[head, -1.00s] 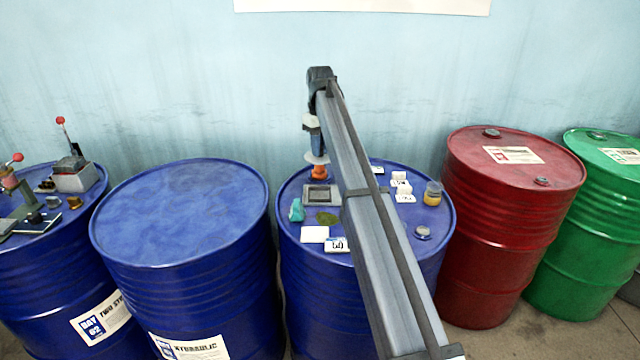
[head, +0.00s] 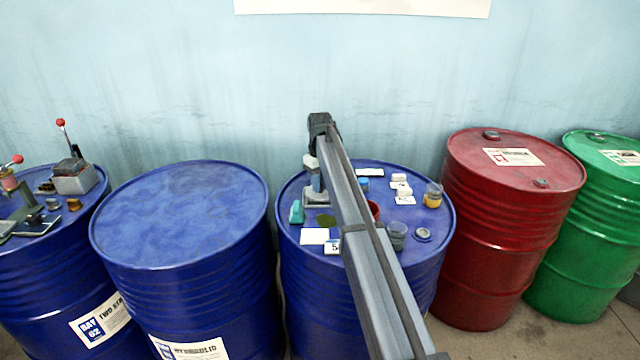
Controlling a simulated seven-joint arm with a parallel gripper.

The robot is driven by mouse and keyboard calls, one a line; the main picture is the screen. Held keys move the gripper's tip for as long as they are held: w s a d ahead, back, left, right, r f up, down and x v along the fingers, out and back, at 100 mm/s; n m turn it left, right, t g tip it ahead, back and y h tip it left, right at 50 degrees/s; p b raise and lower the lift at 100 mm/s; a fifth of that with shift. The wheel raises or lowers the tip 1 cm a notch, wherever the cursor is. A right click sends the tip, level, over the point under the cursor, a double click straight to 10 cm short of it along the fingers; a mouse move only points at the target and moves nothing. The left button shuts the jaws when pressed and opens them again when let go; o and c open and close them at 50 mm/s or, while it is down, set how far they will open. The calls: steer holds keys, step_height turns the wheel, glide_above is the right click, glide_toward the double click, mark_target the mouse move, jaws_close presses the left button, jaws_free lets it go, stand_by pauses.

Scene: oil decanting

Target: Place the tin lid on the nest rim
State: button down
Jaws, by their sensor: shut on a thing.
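My gripper (head: 313,186) is low over the middle blue drum top (head: 290,215), at the grey square nest (head: 312,197). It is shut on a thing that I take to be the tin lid. The lid itself cannot be made out, because the hand and my arm cover it. The nest is mostly hidden too, so I cannot tell whether the lid touches its rim.
A teal item (head: 297,212), a green patch (head: 326,219) and a white card (head: 314,236) lie near the nest. A red cup (head: 375,210), a grey cup (head: 396,236) and an amber jar (head: 432,195) stand right of my arm. The left blue drum top (head: 180,215) is clear.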

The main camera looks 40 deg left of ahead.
steer(key=shift+f, duration=0.25)
steer(key=c, duration=1)
jaws_free()
steer(key=shift+o, duration=0.2)
step_height(320, 180, up, 12)
steer(key=shift+r, duration=0.25)
